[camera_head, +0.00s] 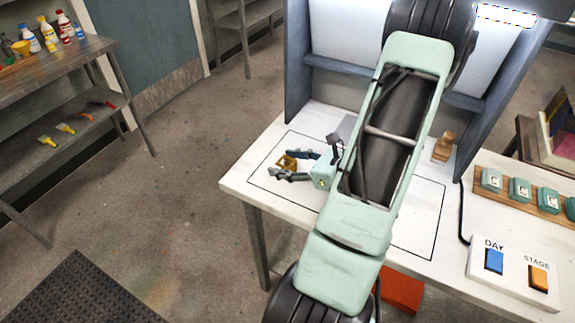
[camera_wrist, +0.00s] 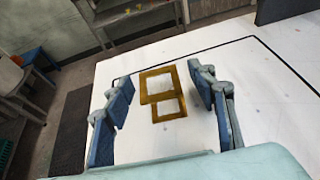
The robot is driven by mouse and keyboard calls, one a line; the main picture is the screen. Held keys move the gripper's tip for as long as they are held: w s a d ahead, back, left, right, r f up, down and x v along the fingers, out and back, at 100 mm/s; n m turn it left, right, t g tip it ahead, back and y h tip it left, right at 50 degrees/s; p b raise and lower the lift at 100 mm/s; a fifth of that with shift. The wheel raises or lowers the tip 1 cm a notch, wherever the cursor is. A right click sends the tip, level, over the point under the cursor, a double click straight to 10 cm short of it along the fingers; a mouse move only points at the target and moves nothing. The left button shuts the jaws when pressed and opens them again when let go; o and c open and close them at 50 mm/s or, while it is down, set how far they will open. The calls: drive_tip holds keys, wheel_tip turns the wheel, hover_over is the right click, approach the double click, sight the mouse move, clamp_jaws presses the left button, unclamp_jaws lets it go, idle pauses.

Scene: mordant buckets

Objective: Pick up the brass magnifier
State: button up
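The brass magnifier (camera_wrist: 159,99) lies on the white table inside a black outline, and looks like two joined square brass frames, one larger than the other. It also shows in the head view (camera_head: 287,162), small, between my fingers. My gripper (camera_wrist: 160,78) is open, with one blue-grey finger on each side of the magnifier and a visible gap on both sides. In the head view my gripper (camera_head: 281,163) reaches out to the left over the table. How high the fingertips are above the table is hard to tell.
A small wooden object (camera_head: 444,147) stands at the table's back right. A panel with blue and orange switches (camera_head: 513,270) and a rack of green blocks (camera_head: 530,192) are to the right. A blue-grey booth wall (camera_head: 298,60) rises behind. The table's left edge is near my gripper.

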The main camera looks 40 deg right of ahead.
drive_tip(key=c, duration=1.2)
drive_tip(key=shift+c, duration=0.2)
